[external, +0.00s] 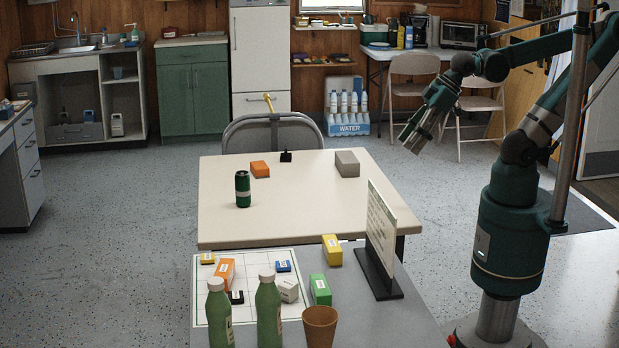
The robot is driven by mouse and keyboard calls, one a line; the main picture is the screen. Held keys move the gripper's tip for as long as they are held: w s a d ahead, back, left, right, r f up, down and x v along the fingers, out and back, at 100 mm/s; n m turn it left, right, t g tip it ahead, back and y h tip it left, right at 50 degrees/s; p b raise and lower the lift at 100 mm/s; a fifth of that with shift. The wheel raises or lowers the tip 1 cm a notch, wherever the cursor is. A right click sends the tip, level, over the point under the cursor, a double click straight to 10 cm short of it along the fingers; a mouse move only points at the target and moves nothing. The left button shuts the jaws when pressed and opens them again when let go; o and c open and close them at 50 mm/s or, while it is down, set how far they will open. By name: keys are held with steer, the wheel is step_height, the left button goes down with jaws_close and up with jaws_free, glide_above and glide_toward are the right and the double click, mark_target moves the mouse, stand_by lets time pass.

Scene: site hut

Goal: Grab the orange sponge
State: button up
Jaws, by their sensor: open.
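An orange block (260,169), which looks like the sponge, lies on the far left part of the beige table (300,222). Another orange box (226,271) with a white label stands on the grey front table. My gripper (412,145) is open and empty, raised in the air to the right of the beige table. It is well apart from the orange block.
On the beige table are a dark green can (242,189), a small black object (286,156) and a grey block (347,163). An upright sign (381,232) stands on the front table, with green bottles (269,312), small boxes and a brown cup (320,326). A grey chair (274,134) stands behind. The beige table's middle is clear.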

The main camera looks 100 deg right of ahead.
steer(key=w+d+r+m+g+p, duration=0.1)
steer(key=w+d+r+m+p, duration=0.1)
steer(key=w+d+r, duration=0.35)
steer(key=w+d+r+m+g+p, duration=0.1)
steer(key=w+d+r+m, duration=0.1)
steer(key=w, duration=0.7)
steer(key=m+g+p, duration=0.5)
steer(key=m+p, duration=0.3)
steer(key=m, duration=0.4)
glide_above(260, 165)
step_height(260, 165, down, 21)
steer(key=shift+a+f, duration=0.15)
steer(key=shift+f, duration=0.05)
steer(key=shift+d+f, duration=0.4)
steer(key=shift+f, duration=0.1)
steer(key=shift+f, duration=0.1)
